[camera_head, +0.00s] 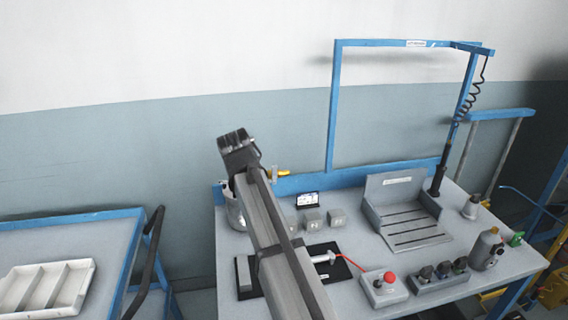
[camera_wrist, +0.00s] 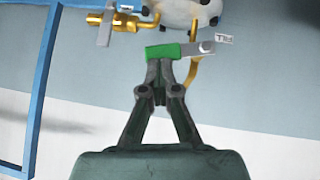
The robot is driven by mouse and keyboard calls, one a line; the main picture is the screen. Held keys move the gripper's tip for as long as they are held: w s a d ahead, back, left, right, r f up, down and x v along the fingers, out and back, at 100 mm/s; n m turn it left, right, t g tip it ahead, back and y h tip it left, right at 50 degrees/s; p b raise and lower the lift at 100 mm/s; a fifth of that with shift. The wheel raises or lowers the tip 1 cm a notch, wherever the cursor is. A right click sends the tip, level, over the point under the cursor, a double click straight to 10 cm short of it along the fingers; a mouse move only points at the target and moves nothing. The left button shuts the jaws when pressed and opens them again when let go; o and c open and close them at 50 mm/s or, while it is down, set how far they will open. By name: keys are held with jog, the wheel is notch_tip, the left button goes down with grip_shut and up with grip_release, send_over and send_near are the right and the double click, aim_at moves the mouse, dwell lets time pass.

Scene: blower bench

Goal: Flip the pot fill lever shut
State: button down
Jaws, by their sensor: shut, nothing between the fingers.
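In the wrist view, a lever with a green grip (camera_wrist: 178,50) and a bare metal end lies roughly level across the picture. A small white tag (camera_wrist: 224,40) is at its right end. A curved brass pipe (camera_wrist: 194,70) runs behind it. My gripper (camera_wrist: 166,62) is shut and empty, its fingertips right at the lower edge of the green grip. I cannot tell whether they touch it. A pale round pot (camera_wrist: 188,10) shows at the top. In the head view, my arm covers much of the pot (camera_head: 234,216), and the green lever cannot be made out.
A second brass valve (camera_wrist: 126,22) with a grey lever (camera_wrist: 105,28) is at the upper left. A blue frame (camera_wrist: 38,95) runs along the left. On the bench (camera_head: 345,232) are several grey blocks, a slotted fixture (camera_head: 404,210) and a red-button box (camera_head: 383,290).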

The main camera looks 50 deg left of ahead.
jog(key=shift+s+r+p, duration=0.1)
jog(key=shift+r+p, duration=0.4)
jog(key=shift+r, duration=0.3)
jog(key=a+r+v, duration=0.2)
jog(key=v, duration=1)
jog(key=shift+r+b, duration=0.25)
jog(key=shift+b, duration=0.05)
jog(key=shift+d, duration=0.1)
